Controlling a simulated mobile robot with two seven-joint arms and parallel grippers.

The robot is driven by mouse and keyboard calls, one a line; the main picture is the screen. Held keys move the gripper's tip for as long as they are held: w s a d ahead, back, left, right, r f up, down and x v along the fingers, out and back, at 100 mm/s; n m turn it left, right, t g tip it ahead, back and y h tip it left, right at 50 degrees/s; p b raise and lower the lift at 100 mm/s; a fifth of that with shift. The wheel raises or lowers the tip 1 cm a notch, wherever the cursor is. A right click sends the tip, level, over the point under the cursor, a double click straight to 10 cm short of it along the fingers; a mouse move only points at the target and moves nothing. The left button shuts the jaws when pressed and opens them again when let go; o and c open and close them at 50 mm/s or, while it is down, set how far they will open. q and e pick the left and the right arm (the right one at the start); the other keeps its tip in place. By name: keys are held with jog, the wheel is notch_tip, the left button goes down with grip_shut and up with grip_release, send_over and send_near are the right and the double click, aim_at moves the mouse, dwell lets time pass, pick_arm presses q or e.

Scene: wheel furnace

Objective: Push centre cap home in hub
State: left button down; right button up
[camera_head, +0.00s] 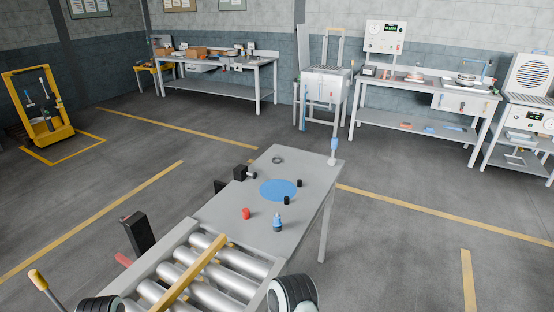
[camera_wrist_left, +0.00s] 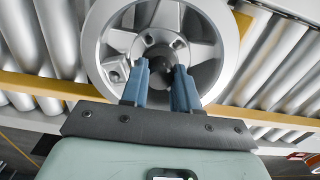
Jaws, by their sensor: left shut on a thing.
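In the left wrist view a bare silver spoked wheel (camera_wrist_left: 92,52) lies over the rollers, with bolt holes around its hub. The two blue fingers of my left gripper (camera_wrist_left: 161,68) are in front of the hub, shut on a dark centre cap (camera_wrist_left: 163,66). The cap is at the middle of the hub. The fingers partly hide it, so I cannot tell how deep it sits. My left gripper and the wheel are not clearly seen in the head view. My right gripper is not in view.
The roller bed (camera_head: 187,270) has a yellow bar (camera_head: 190,275) across it. A grey table (camera_head: 225,208) beyond holds a blue disc (camera_head: 278,190), a red piece (camera_head: 246,213), a blue-and-black item (camera_head: 278,223) and small black cylinders. Workbenches line the back wall; open floor lies between.

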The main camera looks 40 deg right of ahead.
pick_arm(q)
jog(key=shift+f, duration=0.35)
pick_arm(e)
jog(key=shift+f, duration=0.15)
pick_arm(q)
jog(key=c, duration=0.8)
grip_release()
jog(key=shift+c, duration=1.2)
jog(key=shift+r, duration=0.1)
jog(key=shift+r+p, duration=0.8)
jog(key=shift+r, duration=0.4)
jog(key=shift+r+p, duration=1.45)
jog(key=shift+r, duration=0.9)
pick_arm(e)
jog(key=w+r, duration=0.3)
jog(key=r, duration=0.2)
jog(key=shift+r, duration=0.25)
